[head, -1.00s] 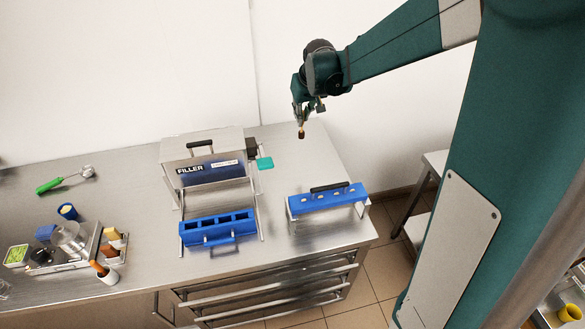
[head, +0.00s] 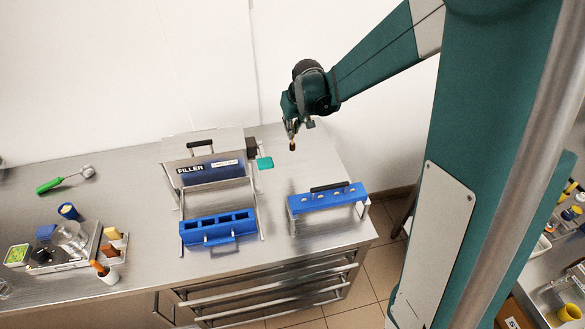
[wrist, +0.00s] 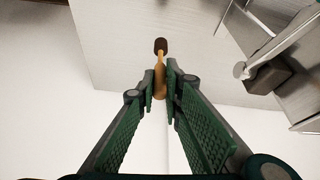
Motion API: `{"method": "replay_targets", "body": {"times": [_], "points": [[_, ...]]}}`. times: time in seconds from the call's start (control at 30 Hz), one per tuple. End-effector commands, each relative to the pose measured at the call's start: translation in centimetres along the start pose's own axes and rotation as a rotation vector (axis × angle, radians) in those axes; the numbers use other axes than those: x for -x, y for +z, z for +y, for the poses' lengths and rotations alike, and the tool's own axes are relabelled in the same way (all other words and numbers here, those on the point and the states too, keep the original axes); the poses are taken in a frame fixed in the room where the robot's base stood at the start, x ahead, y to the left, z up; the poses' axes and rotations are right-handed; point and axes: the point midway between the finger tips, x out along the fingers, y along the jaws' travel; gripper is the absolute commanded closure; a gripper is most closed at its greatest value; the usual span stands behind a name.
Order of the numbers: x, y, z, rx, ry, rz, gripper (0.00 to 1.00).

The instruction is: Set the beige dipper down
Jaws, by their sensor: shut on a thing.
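The beige dipper (wrist: 159,76) is between the fingertips of my gripper (wrist: 162,92) in the wrist view. Its dark brown end (wrist: 160,46) points away from the gripper, over the pale steel surface. In the head view my gripper (head: 291,131) is above the back right part of the counter, and the dipper's brown end (head: 292,146) hangs below it. The gripper is shut on the dipper. The dipper appears to be held in the air, apart from the counter.
The filler machine (head: 213,170) with its green paddle (head: 265,163) stands left of the gripper. A blue mould (head: 217,227) lies before it; a blue block on a stand (head: 328,200) is at the front right. A caddy (head: 75,262) and green-handled scoop (head: 64,181) are left. The back right counter is clear.

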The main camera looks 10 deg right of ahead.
Motion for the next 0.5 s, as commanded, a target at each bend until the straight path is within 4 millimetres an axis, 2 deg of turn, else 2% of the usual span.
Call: {"method": "replay_targets", "body": {"times": [0.27,0.5], "points": [[-1.2,0.5,0.0,0.000,0.000,0.000,0.98],[-3.9,1.6,0.0,0.000,0.000,0.000,0.98]]}}
